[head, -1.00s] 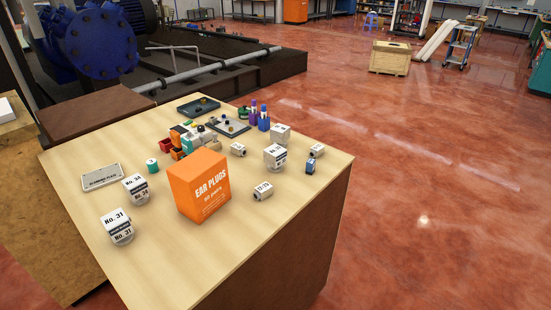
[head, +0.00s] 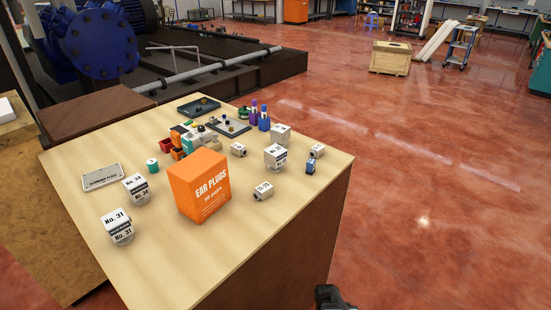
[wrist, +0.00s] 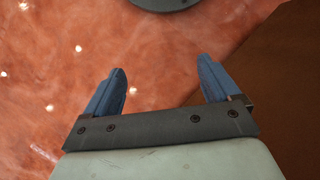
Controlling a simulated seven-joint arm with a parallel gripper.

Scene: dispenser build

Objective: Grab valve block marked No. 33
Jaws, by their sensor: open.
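A white valve block marked No. 31 (head: 117,227) stands at the table's left front. One that reads No. 34 (head: 136,189) stands just behind it. Another labelled block (head: 275,156) stands right of the orange box, its number too small to read for sure. A further pale block (head: 280,134) behind it shows no readable mark. I cannot tell which block is No. 33. My gripper (wrist: 162,70) is open and empty in the wrist view, over the red floor beside the table's brown side. In the head view only a dark part of my arm shows at the bottom edge.
An orange ear plugs box (head: 200,187) stands mid-table between the blocks. The table's front (head: 185,270) and right edge are bare.

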